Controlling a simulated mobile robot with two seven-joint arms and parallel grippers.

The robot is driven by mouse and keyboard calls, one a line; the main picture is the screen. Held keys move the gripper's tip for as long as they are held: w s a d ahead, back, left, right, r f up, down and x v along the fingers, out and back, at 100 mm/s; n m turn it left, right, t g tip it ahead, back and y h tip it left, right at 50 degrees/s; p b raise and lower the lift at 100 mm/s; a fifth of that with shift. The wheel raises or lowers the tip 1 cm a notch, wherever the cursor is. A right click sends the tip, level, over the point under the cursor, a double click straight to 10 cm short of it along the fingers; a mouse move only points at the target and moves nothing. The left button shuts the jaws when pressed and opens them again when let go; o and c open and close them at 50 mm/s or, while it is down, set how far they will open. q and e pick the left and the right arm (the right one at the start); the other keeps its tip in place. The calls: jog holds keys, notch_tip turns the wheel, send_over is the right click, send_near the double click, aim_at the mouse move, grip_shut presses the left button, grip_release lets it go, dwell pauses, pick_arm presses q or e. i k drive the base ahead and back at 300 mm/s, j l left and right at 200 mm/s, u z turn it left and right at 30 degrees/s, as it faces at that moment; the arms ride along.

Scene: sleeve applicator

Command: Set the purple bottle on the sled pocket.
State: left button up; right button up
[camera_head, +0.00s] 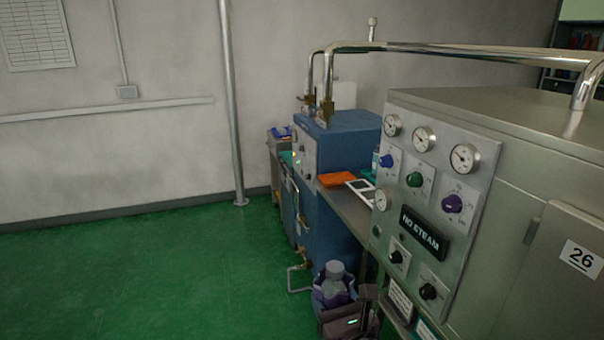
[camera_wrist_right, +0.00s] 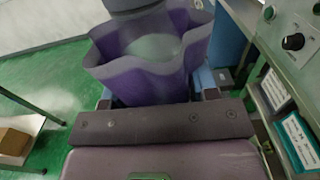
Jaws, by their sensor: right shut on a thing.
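The purple bottle (camera_head: 333,287) has a grey cap and shows at the bottom of the head view. It looks upright. My right gripper (camera_head: 338,303) is shut on it, in front of the machine's lower panel. In the right wrist view the purple bottle (camera_wrist_right: 150,60) fills the top middle, between the fingers of my right gripper (camera_wrist_right: 155,96). Its upper end is cut off by the frame edge there. My left gripper is not in view. I cannot make out the sled pocket in either view.
A grey machine (camera_head: 470,190) with gauges, knobs and a "NO STEAM" sign stands close on the right. A blue machine (camera_head: 340,145) stands behind it. An orange tray (camera_head: 337,179) lies on a shelf between them. The green floor (camera_head: 150,275) at left is clear.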

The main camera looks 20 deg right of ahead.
aim_at(360, 185)
jog(key=i, duration=1.15)
jog(key=i+j+z, duration=0.1)
jog(key=i+z, duration=0.15)
jog(key=i, duration=0.9)
jog(key=i+z, duration=0.25)
jog(key=i, duration=0.25)
jog(key=i+j+z, duration=0.2)
jog(key=i, duration=0.3)
jog(key=z, duration=1.15)
jog(key=i, duration=0.1)
